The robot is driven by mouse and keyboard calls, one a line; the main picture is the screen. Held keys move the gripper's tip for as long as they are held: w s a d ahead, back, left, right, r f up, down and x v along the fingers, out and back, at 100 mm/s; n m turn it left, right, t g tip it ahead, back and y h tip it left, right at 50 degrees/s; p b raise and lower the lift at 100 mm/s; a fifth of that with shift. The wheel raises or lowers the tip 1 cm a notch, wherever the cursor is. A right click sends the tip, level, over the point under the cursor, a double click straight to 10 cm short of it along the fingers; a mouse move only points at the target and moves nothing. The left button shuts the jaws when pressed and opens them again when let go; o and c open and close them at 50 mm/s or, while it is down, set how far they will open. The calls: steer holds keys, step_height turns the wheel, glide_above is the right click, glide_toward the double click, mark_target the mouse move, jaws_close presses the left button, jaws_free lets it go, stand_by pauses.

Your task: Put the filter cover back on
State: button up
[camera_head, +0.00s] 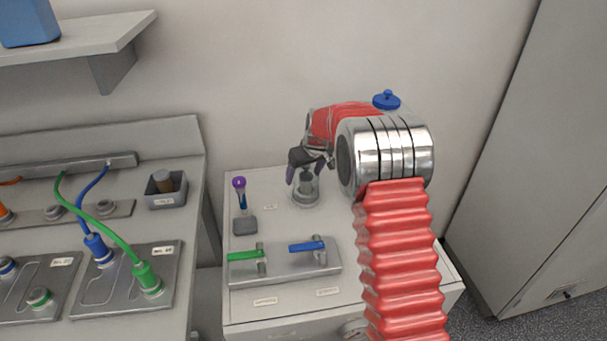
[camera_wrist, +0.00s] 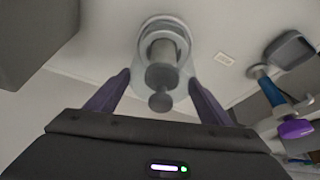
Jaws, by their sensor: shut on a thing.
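The filter cover (camera_wrist: 184,84) looks like a clear cup between the two purple fingers of my gripper (camera_wrist: 160,95) in the wrist view. My gripper is shut on it. A grey filter core with a dark round knob (camera_wrist: 160,102) shows through or inside it, above a pale round seat (camera_wrist: 165,22). In the head view my gripper (camera_head: 304,178) points down over the white cabinet top, at the clear filter housing (camera_head: 306,190). I cannot tell whether the cover touches the seat, as the clear parts overlap.
A purple-topped blue tool (camera_head: 240,194) stands in a grey holder left of the filter. In front are a green valve handle (camera_head: 245,256) and a blue one (camera_head: 307,247) on a plate. A bench with cables and a small grey bin (camera_head: 166,193) lies further left.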

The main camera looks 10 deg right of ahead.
stand_by(0.3)
steer(key=o, duration=1.2)
steer(key=shift+c, duration=0.2)
steer(key=shift+o, duration=0.5)
steer(key=shift+r, duration=3.5)
steer(key=shift+c, duration=0.5)
jaws_close()
steer(key=shift+r, duration=0.1)
